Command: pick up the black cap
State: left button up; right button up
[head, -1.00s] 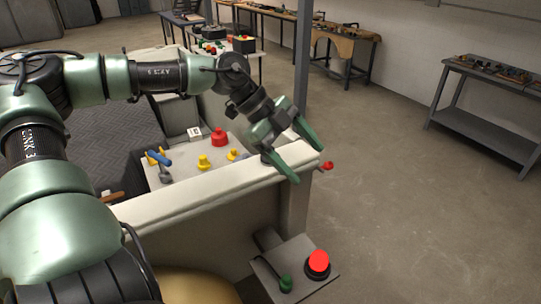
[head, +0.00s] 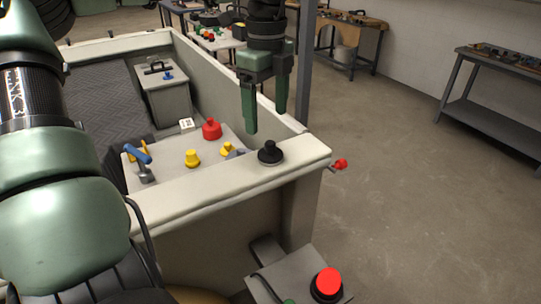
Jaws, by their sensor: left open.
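The black cap (head: 270,153) sits upright on the pale top edge of the box-like shell, near its right corner. It has a wide round base and a small knob on top. My left gripper (head: 266,122) points down above and slightly behind the cap in the head view, its two green fingers apart with nothing between them. The fingers look clear of the cap. My right gripper is not in the view.
On a panel inside the shell (head: 230,183) stand a red cap (head: 211,129), yellow caps (head: 192,158) and a blue-handled tool (head: 140,157). A red button (head: 328,282) is at the lower front. A grey post (head: 303,60) rises behind. Open floor lies right.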

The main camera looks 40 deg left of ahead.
aim_at(270, 142)
pick_arm(q)
jog(key=shift+w+a+f, duration=0.15)
jog(key=shift+w+f, duration=0.1)
jog(key=shift+f, duration=0.3)
jog(key=shift+w+a+f, duration=0.15)
jog(key=shift+w+f, duration=0.05)
jog(key=shift+f, duration=0.3)
jog(key=shift+w+a+f, duration=0.15)
jog(key=shift+f, duration=0.35)
jog(key=shift+w+a+f, duration=0.1)
jog(key=shift+f, duration=0.4)
jog(key=shift+s+d+f+p, duration=0.1)
jog(key=shift+f+p, duration=0.2)
jog(key=shift+p, duration=0.1)
jog(key=f+p, duration=0.2)
jog(key=f, duration=0.2)
jog(key=shift+d+f, duration=0.2)
jog(key=shift+w+a+f, duration=0.1)
jog(key=shift+w+f, duration=0.1)
jog(key=shift+s+r, duration=0.1)
jog(key=c, duration=1.4)
jog(key=shift+c, duration=0.2)
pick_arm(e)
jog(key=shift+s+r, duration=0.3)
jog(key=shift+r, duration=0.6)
